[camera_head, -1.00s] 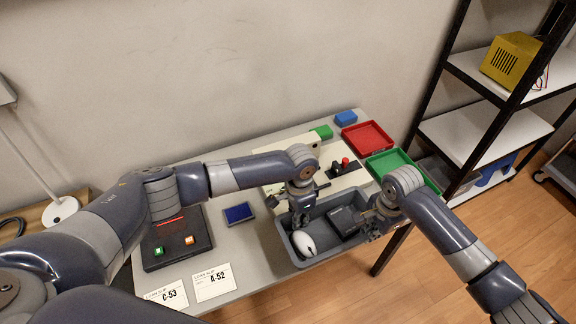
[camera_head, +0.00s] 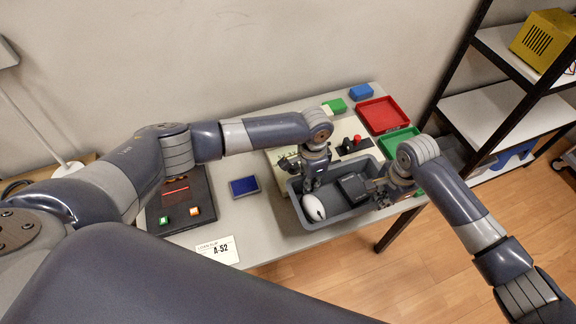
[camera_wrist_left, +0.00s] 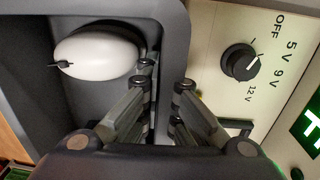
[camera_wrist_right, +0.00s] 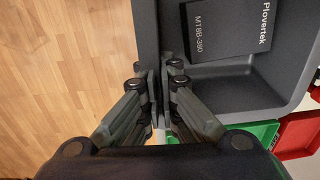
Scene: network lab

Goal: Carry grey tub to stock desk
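The grey tub (camera_head: 350,218) is at the front right of the light table (camera_head: 270,236). It holds a white mouse (camera_head: 313,207) and a black box (camera_head: 354,187), whose label shows in the right wrist view (camera_wrist_right: 230,25). Whether the tub's base touches the table cannot be told.
A cream panel with a knob (camera_wrist_left: 240,62) lies behind the tub. Green (camera_head: 398,142) and red (camera_head: 381,115) trays are behind right, a blue block (camera_head: 244,187) and dark device (camera_head: 180,205) left. A black-framed shelf (camera_head: 490,118) stands right. Floor (camera_head: 440,250) in front right is clear.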

